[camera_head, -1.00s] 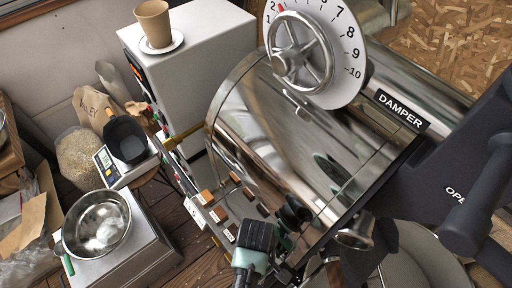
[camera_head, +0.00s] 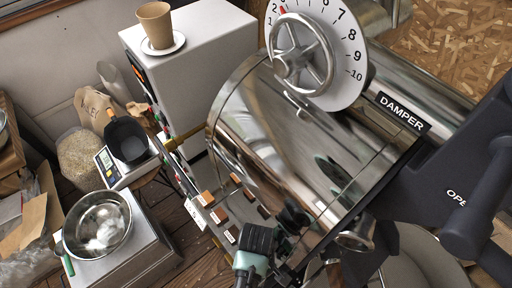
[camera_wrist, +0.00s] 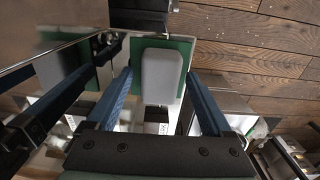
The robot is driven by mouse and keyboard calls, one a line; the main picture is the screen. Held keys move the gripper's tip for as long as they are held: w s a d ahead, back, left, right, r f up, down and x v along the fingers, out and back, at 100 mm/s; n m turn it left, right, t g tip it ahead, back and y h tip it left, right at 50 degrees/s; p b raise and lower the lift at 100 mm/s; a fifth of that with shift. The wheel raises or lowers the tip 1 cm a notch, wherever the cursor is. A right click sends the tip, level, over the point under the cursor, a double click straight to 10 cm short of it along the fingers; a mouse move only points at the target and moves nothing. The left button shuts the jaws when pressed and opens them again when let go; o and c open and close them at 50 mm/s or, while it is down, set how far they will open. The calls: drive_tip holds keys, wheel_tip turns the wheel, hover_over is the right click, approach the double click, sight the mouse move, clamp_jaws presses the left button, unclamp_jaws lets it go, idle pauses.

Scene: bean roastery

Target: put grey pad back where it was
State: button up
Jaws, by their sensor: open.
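The grey pad (camera_wrist: 161,76) is a rounded light-grey block in the middle of the wrist view. It lies against a green panel (camera_wrist: 181,45) with a pale edge. My gripper (camera_wrist: 159,82) is open, with one blue finger on each side of the pad. I see gaps between the fingers and the pad, but cannot tell the depth between them. In the head view the dark and mint end of my arm shows at the bottom, in front of the roaster drum (camera_head: 290,145). The pad and fingertips cannot be made out there.
A dark machine part (camera_wrist: 140,18) is close beyond the pad, and a shiny metal wall (camera_wrist: 50,62) is to the left. Wooden floor (camera_wrist: 260,50) shows at right. In the head view, several wooden-faced switches (camera_head: 220,215), a steel bowl (camera_head: 97,225) and a black scoop (camera_head: 127,138) are left.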

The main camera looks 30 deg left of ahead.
wheel_tip(320, 180, up, 12)
idle(0.5)
idle(0.5)
